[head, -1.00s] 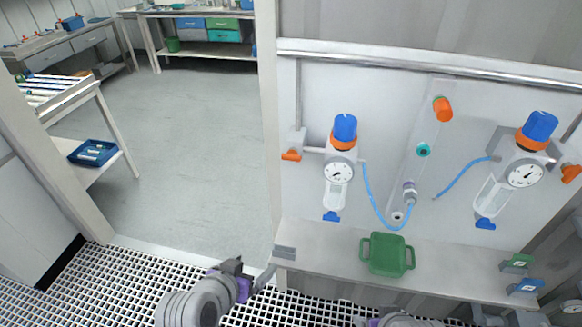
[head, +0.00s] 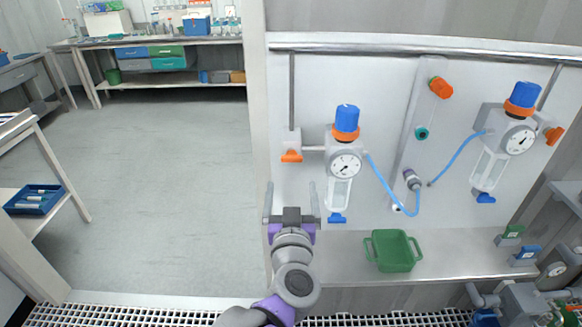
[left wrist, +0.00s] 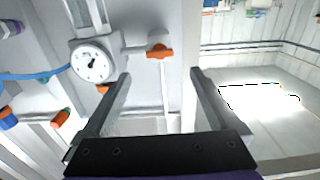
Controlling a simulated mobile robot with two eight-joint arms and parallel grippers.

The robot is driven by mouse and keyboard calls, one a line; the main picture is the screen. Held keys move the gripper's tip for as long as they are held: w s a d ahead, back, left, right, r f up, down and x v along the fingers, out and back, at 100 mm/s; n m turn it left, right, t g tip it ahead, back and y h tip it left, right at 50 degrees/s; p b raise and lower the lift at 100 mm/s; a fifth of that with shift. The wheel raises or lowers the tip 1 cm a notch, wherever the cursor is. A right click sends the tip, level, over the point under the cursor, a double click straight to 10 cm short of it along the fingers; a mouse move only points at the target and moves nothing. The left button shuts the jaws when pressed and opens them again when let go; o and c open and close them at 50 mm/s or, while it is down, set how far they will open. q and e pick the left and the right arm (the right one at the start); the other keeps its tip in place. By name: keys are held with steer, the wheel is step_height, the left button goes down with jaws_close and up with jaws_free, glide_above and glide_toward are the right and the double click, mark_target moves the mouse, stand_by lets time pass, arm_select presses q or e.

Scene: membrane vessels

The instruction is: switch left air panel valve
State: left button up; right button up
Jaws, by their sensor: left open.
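The left air panel valve has an orange handle (head: 291,156) on a grey block at the left of the wall panel, lying roughly level. The handle also shows in the left wrist view (left wrist: 159,51), just beyond the fingertips and between them. A pipe joins it to the left regulator (head: 345,138), which has a blue knob, an orange ring and a round gauge (head: 345,165). My left gripper (head: 291,192) is open and empty, pointing up at the panel below the handle, apart from it. My right gripper does not show.
A green tray (head: 393,250) sits on the shelf (head: 340,244) under the panel. A second regulator (head: 519,110) with an orange handle (head: 554,135) is at the right. Blue hoses hang between. A door frame edge (head: 257,180) stands close left of my gripper.

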mark_target(292, 161)
arm_select(q)
steer(key=w, duration=0.9)
steer(key=shift+w, duration=0.4)
steer(key=c, duration=1.4)
